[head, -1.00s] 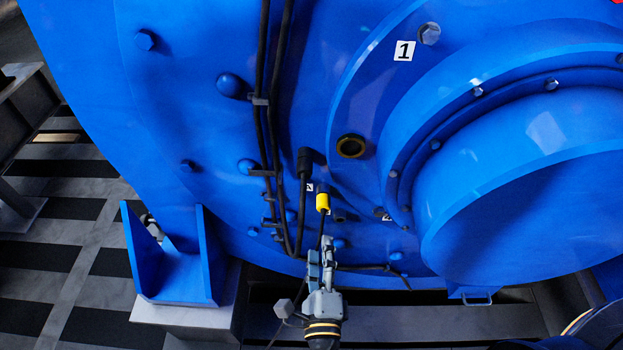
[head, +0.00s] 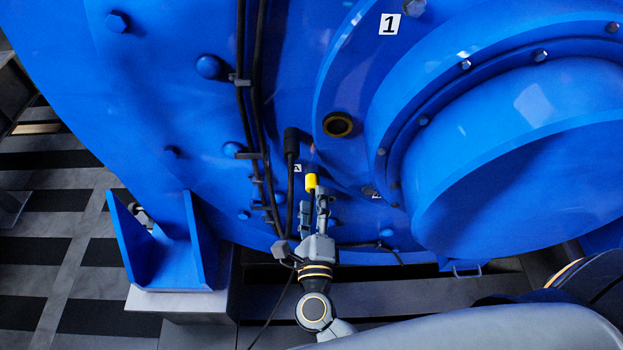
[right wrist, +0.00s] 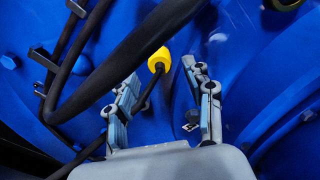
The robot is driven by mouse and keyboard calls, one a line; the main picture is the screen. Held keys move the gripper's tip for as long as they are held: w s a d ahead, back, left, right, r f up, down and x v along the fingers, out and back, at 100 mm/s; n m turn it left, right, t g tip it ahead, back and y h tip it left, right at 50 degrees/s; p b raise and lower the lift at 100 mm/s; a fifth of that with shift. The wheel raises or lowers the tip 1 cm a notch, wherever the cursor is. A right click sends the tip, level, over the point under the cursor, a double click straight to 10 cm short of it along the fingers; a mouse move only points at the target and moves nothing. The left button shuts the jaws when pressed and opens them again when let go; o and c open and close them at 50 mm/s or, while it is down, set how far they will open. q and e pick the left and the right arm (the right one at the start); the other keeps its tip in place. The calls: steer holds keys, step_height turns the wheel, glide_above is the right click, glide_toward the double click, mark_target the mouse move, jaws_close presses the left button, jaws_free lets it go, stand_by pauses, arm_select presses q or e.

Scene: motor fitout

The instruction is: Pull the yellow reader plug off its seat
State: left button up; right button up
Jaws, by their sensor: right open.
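The yellow reader plug (head: 311,182) is at the lower front of the blue motor housing, with a dark cable hanging from it. It also shows in the right wrist view (right wrist: 159,58), just beyond the fingertips. My right gripper (head: 313,203) is open just below the plug, its fingers pointing up toward it. In the right wrist view the gripper (right wrist: 160,76) has one finger on each side of the plug's cable, and nothing is gripped. The plug's seat is hard to make out. My left gripper is not in view.
A thick black cable with a black connector (head: 291,142) runs close to the left of the plug and crosses the right wrist view. More cables in clips (head: 243,82) run further left. A round port (head: 338,124) and the large blue hub (head: 530,160) are to the right.

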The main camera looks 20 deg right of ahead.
mark_target(313, 190)
steer(key=shift+p+x, duration=0.4)
steer(key=shift+x, duration=1.75)
jaws_close()
steer(key=shift+s, duration=0.1)
steer(key=shift+v, duration=3)
